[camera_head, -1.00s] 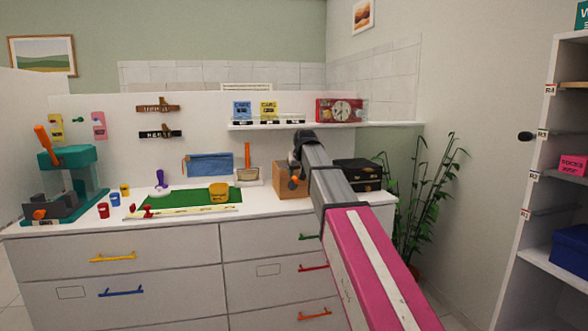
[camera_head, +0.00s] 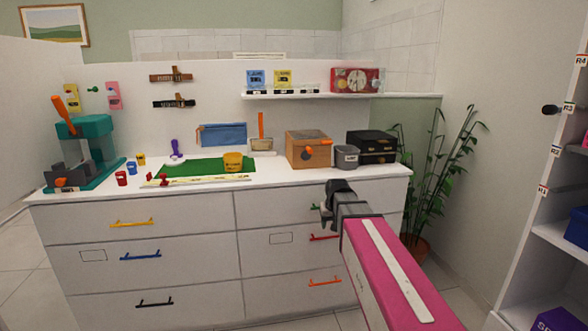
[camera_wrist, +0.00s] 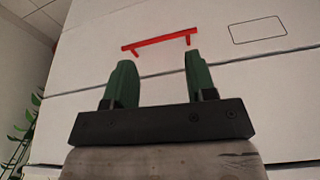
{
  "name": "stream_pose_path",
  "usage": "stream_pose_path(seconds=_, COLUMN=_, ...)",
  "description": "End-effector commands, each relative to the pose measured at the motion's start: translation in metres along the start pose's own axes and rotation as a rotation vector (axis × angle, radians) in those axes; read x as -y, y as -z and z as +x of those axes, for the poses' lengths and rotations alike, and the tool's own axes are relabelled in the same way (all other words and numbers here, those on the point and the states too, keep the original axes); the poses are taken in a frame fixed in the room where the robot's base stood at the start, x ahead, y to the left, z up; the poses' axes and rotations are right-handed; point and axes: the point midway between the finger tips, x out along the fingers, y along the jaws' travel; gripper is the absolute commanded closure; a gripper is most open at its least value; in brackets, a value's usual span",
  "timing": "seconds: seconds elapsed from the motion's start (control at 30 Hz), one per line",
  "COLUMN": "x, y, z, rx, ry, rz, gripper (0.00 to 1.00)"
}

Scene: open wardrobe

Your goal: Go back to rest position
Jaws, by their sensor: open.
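My gripper (camera_head: 325,213) is in front of the right-hand drawers of the white cabinet (camera_head: 185,218), below the countertop edge. In the wrist view its two green fingers (camera_wrist: 157,65) are spread apart with nothing between them. A red drawer handle (camera_wrist: 160,42) lies just beyond the fingertips in that view; I cannot tell whether they touch it. The same red handle (camera_head: 324,238) shows partly beside my gripper in the head view. My pink arm reaches in from the lower right. The drawers look closed.
On the countertop stand a teal machine (camera_head: 85,150), a green mat (camera_head: 205,170), a wooden box (camera_head: 307,149), a grey canister (camera_head: 346,157) and a black box (camera_head: 372,147). A plant (camera_head: 435,180) is right of the cabinet. An open shelf unit (camera_head: 535,200) stands at the far right.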

Motion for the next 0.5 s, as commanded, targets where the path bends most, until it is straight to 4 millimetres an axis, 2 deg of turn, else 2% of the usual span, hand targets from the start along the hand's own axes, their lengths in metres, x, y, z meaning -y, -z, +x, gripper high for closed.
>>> stream_pose_path(seconds=0.03, x=-0.003, y=-0.024, z=0.011, rx=0.024, ry=-0.002, rz=0.007, gripper=0.49)
stream_pose_path(seconds=0.3, x=-0.018, y=-0.122, z=0.057, rx=0.139, ry=-0.013, rz=0.044, gripper=0.49)
stream_pose_path(seconds=0.5, x=-0.025, y=-0.188, z=0.079, rx=0.216, ry=-0.019, rz=0.067, gripper=0.49)
